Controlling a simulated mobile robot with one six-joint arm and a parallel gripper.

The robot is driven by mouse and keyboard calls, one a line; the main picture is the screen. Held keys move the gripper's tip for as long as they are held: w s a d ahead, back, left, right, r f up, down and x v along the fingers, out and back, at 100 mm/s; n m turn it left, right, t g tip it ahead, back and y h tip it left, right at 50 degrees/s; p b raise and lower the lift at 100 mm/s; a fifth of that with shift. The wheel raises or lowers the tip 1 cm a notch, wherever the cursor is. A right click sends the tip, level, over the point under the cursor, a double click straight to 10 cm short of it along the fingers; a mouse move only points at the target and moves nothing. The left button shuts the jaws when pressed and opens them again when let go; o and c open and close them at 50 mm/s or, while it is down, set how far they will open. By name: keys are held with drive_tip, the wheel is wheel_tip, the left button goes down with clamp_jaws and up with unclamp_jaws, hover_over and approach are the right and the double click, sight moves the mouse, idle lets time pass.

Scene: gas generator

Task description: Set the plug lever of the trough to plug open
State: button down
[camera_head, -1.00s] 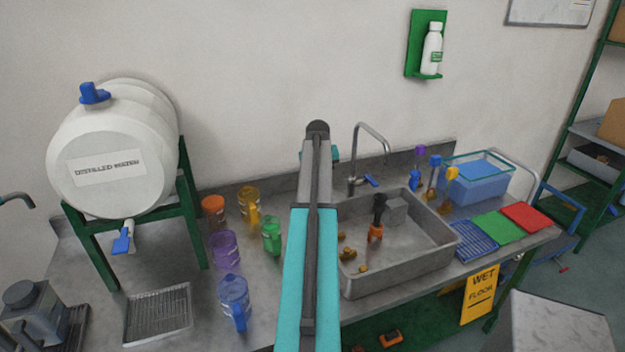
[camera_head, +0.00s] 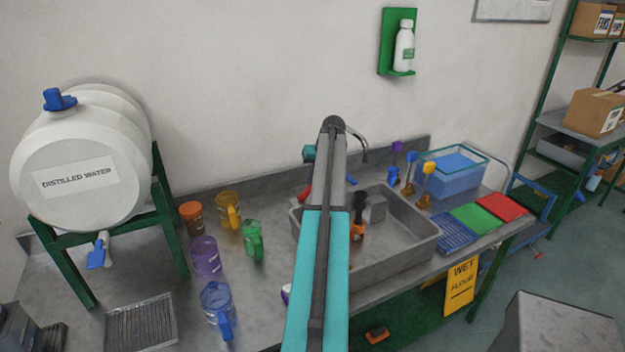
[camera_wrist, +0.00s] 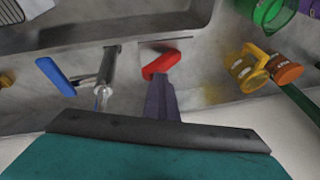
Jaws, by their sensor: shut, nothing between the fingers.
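The trough (camera_head: 408,268) is a grey metal basin set in the bench. Its red lever (camera_head: 305,192) shows just left of my arm in the head view. In the wrist view the red lever (camera_wrist: 160,65) lies on the ledge beside the basin (camera_wrist: 120,22), tilted up to the right. My gripper (camera_wrist: 160,84) is shut with nothing held; its fingertips overlap the lever's near edge, and I cannot tell if they touch. My arm hides the gripper in the head view. A blue tap lever (camera_wrist: 55,75) is beside the metal tap (camera_wrist: 107,72).
A yellow mug (camera_wrist: 247,68) and an orange-lidded jar (camera_wrist: 284,70) stand right of the lever in the wrist view. A green mug (camera_head: 253,240) stands left of the trough. Brushes (camera_head: 410,172) and a blue tub (camera_head: 452,178) stand at its right.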

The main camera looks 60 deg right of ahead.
drive_tip(key=shift+d+f, duration=0.1)
drive_tip(key=shift+w+a+f, duration=0.1)
drive_tip(key=shift+a+f, duration=0.05)
drive_tip(key=shift+a, duration=0.1)
idle(0.5)
drive_tip(key=shift+w+a+f, duration=0.2)
drive_tip(key=shift+w+a, duration=0.2)
drive_tip(key=shift+r, duration=0.15)
drive_tip(key=shift+w+a+r+p, duration=0.35)
drive_tip(key=shift+a+r, duration=0.15)
drive_tip(key=shift+r, duration=0.25)
drive_tip(key=shift+w+a+r+p, duration=0.35)
drive_tip(key=shift+a+r, duration=0.15)
drive_tip(key=shift+r, duration=0.2)
drive_tip(key=d+b+v, duration=0.1)
drive_tip(key=b+v, duration=0.2)
drive_tip(key=v, duration=0.7)
drive_tip(key=shift+s+a, duration=0.2)
drive_tip(key=shift+a, duration=0.05)
drive_tip(key=shift+f, duration=0.1)
